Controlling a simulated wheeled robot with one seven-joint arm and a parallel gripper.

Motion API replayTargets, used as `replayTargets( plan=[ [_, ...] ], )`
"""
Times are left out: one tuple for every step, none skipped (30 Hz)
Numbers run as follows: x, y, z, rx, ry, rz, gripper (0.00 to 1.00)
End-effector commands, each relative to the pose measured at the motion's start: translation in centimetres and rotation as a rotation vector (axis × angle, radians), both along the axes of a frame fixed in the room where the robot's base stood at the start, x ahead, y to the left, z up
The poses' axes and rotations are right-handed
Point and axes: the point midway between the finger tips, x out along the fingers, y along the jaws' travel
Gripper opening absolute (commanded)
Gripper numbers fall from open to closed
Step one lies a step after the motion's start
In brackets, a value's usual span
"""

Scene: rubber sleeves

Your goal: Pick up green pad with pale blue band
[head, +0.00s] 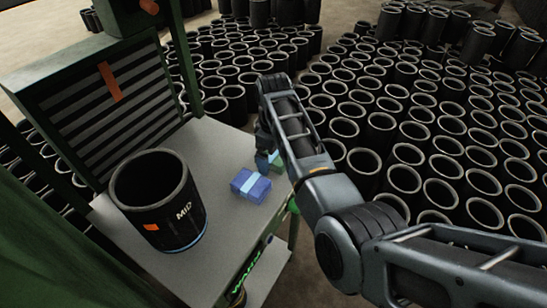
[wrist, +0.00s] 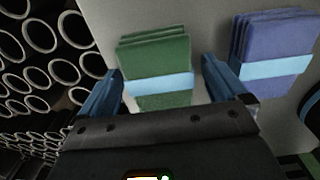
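The green pad with a pale blue band (wrist: 158,58) lies on the grey table in the wrist view, a stack of folded green layers. In the head view only a small part of the green pad (head: 277,160) shows beside my arm. My gripper (wrist: 165,88) is open, with one blue finger on each side of the green pad. I cannot tell whether the fingers touch it. In the head view my gripper (head: 265,160) is partly hidden by my arm.
A blue-purple pad with a pale blue band (wrist: 272,50) lies to the right in the wrist view; the head view shows this blue pad (head: 250,186) too. A large black sleeve (head: 157,200) stands on the grey table (head: 215,145). Many black sleeves crowd the floor around.

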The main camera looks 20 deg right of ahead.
Motion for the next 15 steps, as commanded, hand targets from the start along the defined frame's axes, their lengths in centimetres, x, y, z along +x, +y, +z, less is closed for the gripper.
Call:
replayTargets(
  plan=[
    [0.01, -0.01, 0.02, 0.0, 0.0, 0.0, 0.94],
    [0.0, 0.0, 0.02, 0.0, 0.0, 0.0, 0.91],
    [0.01, -0.01, 0.03, 0.0, 0.0, 0.0, 0.87],
    [0.01, -0.01, 0.03, 0.0, 0.0, 0.0, 0.85],
    [0.01, -0.01, 0.03, 0.0, 0.0, 0.0, 0.82],
    [0.01, -0.01, 0.03, 0.0, 0.0, 0.0, 0.78],
    [0.01, -0.01, 0.04, 0.0, 0.0, 0.0, 0.75],
    [0.01, -0.01, 0.04, 0.0, 0.0, 0.0, 0.72],
    [0.01, -0.01, 0.04, 0.0, 0.0, 0.0, 0.68],
    [0.01, -0.01, 0.04, 0.0, 0.0, 0.0, 0.65],
    [0.01, -0.01, 0.04, 0.0, 0.0, 0.0, 0.63],
    [0.01, -0.01, 0.04, 0.0, 0.0, 0.0, 0.59],
    [0.01, -0.01, 0.04, 0.0, 0.0, 0.0, 0.56],
    [0.01, -0.01, 0.05, 0.0, 0.0, 0.0, 0.53],
    [0.01, -0.01, 0.05, 0.0, 0.0, 0.0, 0.49]
  ],
)
